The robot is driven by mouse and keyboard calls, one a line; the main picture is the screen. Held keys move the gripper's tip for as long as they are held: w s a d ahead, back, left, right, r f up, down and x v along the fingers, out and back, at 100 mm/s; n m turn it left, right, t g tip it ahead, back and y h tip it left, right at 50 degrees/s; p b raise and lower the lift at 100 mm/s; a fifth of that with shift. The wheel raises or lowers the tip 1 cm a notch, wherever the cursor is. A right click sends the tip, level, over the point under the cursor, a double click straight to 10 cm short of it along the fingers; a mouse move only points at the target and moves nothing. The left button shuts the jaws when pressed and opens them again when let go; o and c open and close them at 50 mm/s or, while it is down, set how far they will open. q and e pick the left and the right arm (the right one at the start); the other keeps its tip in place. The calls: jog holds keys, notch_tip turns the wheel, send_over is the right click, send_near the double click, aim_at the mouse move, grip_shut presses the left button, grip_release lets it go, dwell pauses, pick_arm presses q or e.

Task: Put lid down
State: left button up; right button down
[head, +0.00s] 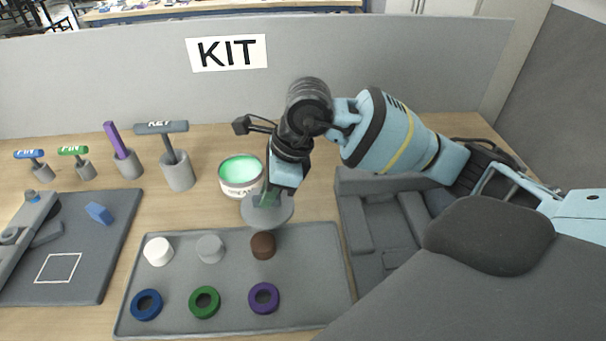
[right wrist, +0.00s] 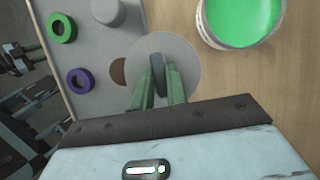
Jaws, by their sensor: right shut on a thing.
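The lid (head: 279,211) is a grey disc with an upright tab, held in my right gripper (head: 267,194). In the right wrist view the gripper (right wrist: 159,88) has its green fingers shut on the tab, with the lid's disc (right wrist: 186,62) beyond them. The lid is at the back edge of the grey tray, partly over the brown cylinder in the wrist view; its height above the surface is hard to tell. An open tub (head: 240,176) with bright green contents stands just behind and left of the lid. It also shows in the right wrist view (right wrist: 240,18). My left gripper is not in view.
The grey tray (head: 325,290) holds white, grey and brown cylinders (head: 263,245) and blue, green and purple rings (head: 264,298). Tools stand in grey holders (head: 178,172) at the left. A dark compartment box (head: 350,212) lies right. Bare wood shows around the tub.

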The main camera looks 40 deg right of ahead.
jog(key=shift+w+d, duration=0.15)
jog(key=shift+d, duration=0.05)
jog(key=w+d, duration=0.2)
jog(key=d, duration=0.2)
jog(key=w+d+f, duration=0.1)
jog(key=w+d, duration=0.1)
jog(key=d, duration=0.2)
jog(key=w+d+p, duration=0.1)
jog(key=w+d, duration=0.1)
jog(key=d, duration=0.2)
jog(key=shift+w+f, duration=0.15)
jog(key=shift+w, duration=0.15)
jog(key=shift+w+d, duration=0.35)
jog(key=shift+d, duration=0.3)
jog(key=shift+w+d+f, duration=0.1)
jog(key=shift+d+f, duration=0.05)
jog(key=shift+f, duration=1.7)
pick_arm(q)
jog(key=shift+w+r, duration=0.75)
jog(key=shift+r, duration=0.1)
pick_arm(e)
jog(key=shift+f, duration=0.2)
jog(key=c, duration=1.5)
grip_release()
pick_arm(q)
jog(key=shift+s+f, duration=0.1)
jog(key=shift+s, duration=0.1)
pick_arm(e)
jog(key=shift+o, duration=0.5)
